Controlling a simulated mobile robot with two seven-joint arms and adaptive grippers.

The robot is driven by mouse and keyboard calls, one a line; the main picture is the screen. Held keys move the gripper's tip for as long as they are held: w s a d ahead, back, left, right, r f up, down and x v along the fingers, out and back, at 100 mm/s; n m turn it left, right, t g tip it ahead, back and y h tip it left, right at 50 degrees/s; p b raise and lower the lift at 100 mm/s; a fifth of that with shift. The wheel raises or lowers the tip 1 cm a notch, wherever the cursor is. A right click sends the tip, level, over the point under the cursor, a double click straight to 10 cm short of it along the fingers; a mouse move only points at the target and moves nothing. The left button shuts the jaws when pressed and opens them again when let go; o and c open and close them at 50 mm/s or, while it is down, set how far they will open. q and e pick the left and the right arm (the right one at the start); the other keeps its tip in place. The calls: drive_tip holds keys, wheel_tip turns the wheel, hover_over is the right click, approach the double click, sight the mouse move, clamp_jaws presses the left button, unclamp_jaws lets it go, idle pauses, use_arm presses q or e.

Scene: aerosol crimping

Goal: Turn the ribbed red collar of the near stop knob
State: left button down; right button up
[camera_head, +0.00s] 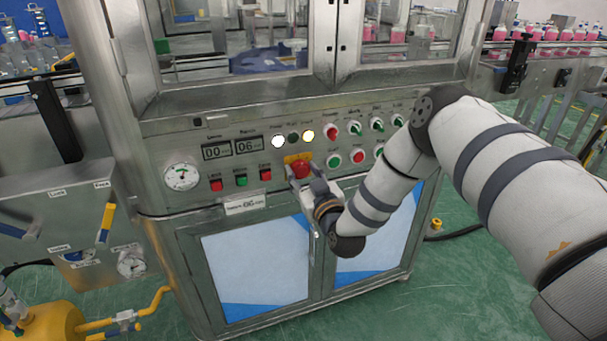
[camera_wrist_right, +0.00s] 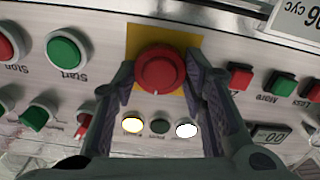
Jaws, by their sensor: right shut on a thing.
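The near stop knob (camera_head: 302,168) is a round red mushroom button on a yellow plate (camera_head: 290,158), on the front control panel of the steel machine. In the right wrist view the knob (camera_wrist_right: 160,68) sits between the two dark fingers, with the yellow plate (camera_wrist_right: 165,33) behind it. My right gripper (camera_head: 303,182) is shut on the knob, one finger on each side; the right wrist view shows its fingertips (camera_wrist_right: 160,78) against the red rim. The ribbing of the collar is not clear in either view. My left gripper is not in view.
Close to the knob are small red and green buttons (camera_head: 241,180), lit lamps (camera_head: 278,142), and a round green button (camera_head: 334,161). A pressure gauge (camera_head: 182,176) is at the left. Cabinet doors (camera_head: 256,262) are below. The green floor in front is clear.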

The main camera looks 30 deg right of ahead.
drive_tip(key=m, duration=0.3)
drive_tip(key=shift+s+m, duration=0.1)
drive_tip(key=shift+m, duration=1.9)
drive_tip(key=o, duration=1.2)
drive_tip(key=shift+f, duration=0.1)
drive_tip(key=shift+c, duration=0.2)
drive_tip(key=v, duration=1.2)
